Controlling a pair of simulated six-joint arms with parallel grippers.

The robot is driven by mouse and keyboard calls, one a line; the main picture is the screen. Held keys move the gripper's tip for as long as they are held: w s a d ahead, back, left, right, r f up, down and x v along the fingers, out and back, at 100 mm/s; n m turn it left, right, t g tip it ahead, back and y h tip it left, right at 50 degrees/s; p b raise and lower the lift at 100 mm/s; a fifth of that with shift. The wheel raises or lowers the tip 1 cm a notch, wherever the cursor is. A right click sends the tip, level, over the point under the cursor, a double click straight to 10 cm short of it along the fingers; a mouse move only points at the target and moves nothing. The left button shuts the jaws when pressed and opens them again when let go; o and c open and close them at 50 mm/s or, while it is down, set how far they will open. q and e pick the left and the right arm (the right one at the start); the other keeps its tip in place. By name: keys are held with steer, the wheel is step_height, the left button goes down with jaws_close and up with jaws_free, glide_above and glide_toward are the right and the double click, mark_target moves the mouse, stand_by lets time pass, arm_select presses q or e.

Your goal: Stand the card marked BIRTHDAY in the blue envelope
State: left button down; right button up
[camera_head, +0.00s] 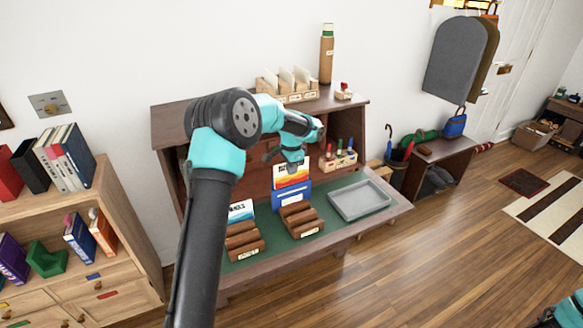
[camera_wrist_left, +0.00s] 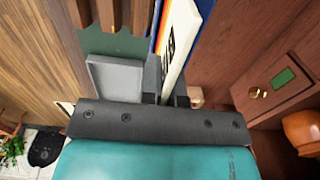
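My left gripper (camera_head: 291,168) reaches down over the desk, and its fingers (camera_wrist_left: 167,85) are closed on the upper edge of a striped card. The card (camera_head: 291,178) shows white, red, orange and yellow bands in the head view; its lettering is too small to read there. In the left wrist view the card (camera_wrist_left: 176,40) runs between the fingers, with dark letters on a pale face. The blue envelope (camera_head: 291,197) stands upright in a brown wooden holder. The card rises above its front, upright; its lower part is hidden. Blue shows on both sides of the card in the wrist view.
A white and blue card (camera_head: 240,211) stands in another wooden holder (camera_head: 244,241) to the left. A grey tray (camera_head: 360,214) lies to the right on the green desk mat. A small wooden rack (camera_head: 338,160) stands behind. A teal part of my right arm shows at the lower right edge.

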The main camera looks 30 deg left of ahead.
mark_target(292, 184)
arm_select(q)
steer(key=shift+f, duration=2.35)
stand_by(0.6)
steer(key=c, duration=1.3)
jaws_free()
steer(key=shift+o, duration=0.2)
steer(key=shift+r, duration=4.55)
